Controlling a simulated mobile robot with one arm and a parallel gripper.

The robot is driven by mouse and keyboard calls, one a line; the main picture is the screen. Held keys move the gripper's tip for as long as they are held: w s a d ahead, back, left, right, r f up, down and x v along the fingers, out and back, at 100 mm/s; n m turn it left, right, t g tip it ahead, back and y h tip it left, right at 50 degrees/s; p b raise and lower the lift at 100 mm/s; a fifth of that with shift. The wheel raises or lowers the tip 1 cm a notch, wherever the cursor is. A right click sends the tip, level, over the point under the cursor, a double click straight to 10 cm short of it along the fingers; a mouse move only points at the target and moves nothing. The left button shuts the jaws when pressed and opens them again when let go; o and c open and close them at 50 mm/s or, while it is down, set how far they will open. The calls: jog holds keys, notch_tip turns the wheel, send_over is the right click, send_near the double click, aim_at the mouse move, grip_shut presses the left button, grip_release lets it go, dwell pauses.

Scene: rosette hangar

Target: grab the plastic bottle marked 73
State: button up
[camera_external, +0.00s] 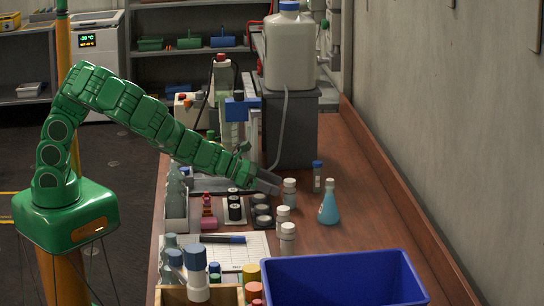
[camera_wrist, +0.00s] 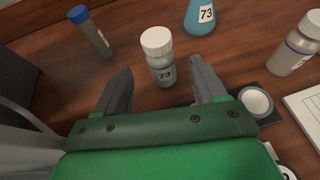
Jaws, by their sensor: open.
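A small white-capped bottle marked 73 (camera_wrist: 158,52) stands upright in the wrist view, just ahead of the gap between my fingers. In the external view a white-capped bottle (camera_external: 289,191) stands just right of my fingertips and appears to be the same one. My gripper (camera_external: 272,184) is open and empty, low over the bench; in the wrist view its fingers (camera_wrist: 161,74) point toward the bottle, one on each side.
A blue-capped vial (camera_wrist: 92,33) stands left of the bottle, and another white-capped bottle (camera_wrist: 292,54) stands at right. A black holder (camera_external: 262,222) with round wells lies near my gripper. A blue bin (camera_external: 345,278) is at the front. Bare bench (camera_external: 375,220) lies right of the flask.

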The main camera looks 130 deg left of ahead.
aim_at(295, 207)
jog(key=shift+x, duration=3.95)
jog(key=c, duration=1.1)
